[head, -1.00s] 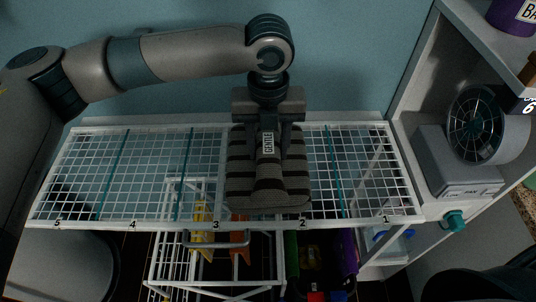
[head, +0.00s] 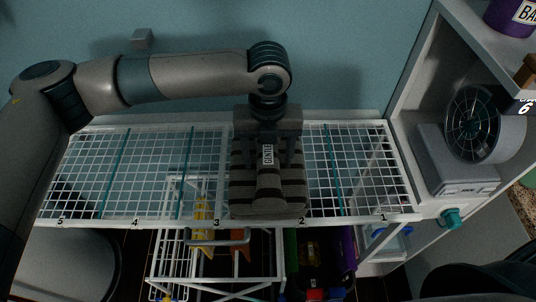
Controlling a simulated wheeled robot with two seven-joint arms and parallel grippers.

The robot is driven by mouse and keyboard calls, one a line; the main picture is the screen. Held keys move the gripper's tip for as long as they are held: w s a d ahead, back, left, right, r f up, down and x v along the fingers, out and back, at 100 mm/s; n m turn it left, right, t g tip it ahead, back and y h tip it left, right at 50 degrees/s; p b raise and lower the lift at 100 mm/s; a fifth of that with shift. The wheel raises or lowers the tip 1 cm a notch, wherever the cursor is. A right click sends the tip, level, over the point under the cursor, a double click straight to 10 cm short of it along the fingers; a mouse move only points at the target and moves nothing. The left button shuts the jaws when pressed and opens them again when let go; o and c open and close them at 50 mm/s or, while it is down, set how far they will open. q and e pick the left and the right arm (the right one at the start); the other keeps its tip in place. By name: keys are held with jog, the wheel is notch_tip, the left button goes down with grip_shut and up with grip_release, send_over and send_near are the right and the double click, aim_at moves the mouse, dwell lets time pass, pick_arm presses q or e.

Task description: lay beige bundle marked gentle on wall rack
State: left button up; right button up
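The bundle (head: 268,196), grey-beige with dark stripes and a white tag reading GENTLE, is at the white wire wall rack (head: 160,222), over the section marked 2 beside the number 3. My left gripper (head: 268,150) reaches down from above with its fingers around the tagged top of the bundle, and appears shut on it. The fingertips are partly lost against the bundle. The bundle looks level and at or just above the wires; I cannot tell whether it touches. My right gripper is not in view.
Teal dividers split the rack into numbered sections; the others are empty. A shelf unit at the right holds a grey box (head: 452,170) with a round fan-like thing (head: 472,125). A white wire frame (head: 165,262) and dark bins stand below the rack.

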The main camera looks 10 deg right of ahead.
pick_arm(q)
jog(key=shift+r, duration=0.1)
notch_tip(320, 180, up, 11)
jog(key=b, duration=0.2)
jog(key=shift+b, duration=0.4)
jog(key=shift+r, duration=0.55)
dwell(0.4)
